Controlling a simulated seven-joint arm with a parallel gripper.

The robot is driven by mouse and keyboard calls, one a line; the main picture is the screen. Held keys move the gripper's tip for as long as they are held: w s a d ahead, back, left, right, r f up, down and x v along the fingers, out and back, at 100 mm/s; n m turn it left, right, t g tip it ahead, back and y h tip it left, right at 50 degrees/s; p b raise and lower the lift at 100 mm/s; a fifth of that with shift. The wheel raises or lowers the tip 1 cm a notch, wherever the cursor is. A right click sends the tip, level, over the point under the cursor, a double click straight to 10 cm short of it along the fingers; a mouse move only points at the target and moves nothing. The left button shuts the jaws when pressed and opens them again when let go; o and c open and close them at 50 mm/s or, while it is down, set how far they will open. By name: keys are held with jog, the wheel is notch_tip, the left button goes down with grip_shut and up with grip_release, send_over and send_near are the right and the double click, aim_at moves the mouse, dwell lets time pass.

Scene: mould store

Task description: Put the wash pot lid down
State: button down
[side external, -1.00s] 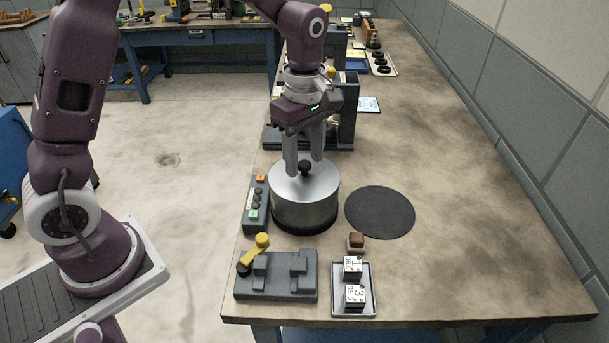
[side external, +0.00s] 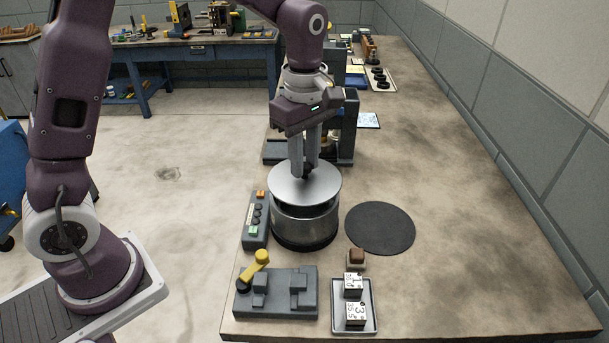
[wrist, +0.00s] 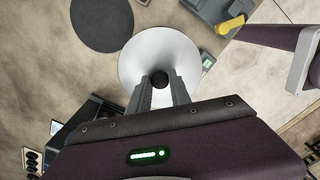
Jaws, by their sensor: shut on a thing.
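The wash pot lid (side external: 290,190) is a silver disc with a black knob. My gripper (side external: 307,172) is shut on the knob and holds the lid slightly above the pot, with a dark gap showing under it. The wash pot (side external: 304,226) is a silver cylinder with a dark base, standing on the bench under the lid. In the wrist view the lid (wrist: 150,52) hides the pot, and the fingers close on the knob. A round black mat (side external: 380,229) lies flat and empty on the bench, just right of the pot.
A control box with buttons (side external: 256,220) stands close left of the pot. A grey fixture with a yellow lever (side external: 276,293), a tray of numbered blocks (side external: 368,317) and a brown-topped block (side external: 356,259) are in front. The bench (side external: 480,250) is clear right of the mat.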

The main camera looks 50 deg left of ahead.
aim_at(306, 165)
notch_tip(306, 165, up, 6)
jog(key=shift+w+f, duration=0.1)
jog(key=shift+w, duration=0.05)
jog(key=w+d+f, duration=0.7)
jog(key=w+d, duration=0.4)
jog(key=f, duration=1)
jog(key=shift+w+d+f, duration=0.2)
jog(key=shift+d+f, duration=0.1)
jog(key=shift+d, duration=0.05)
jog(key=shift+f, duration=0.1)
jog(key=c, duration=1.2)
grip_release()
notch_tip(306, 165, up, 12)
jog(key=shift+r, duration=0.15)
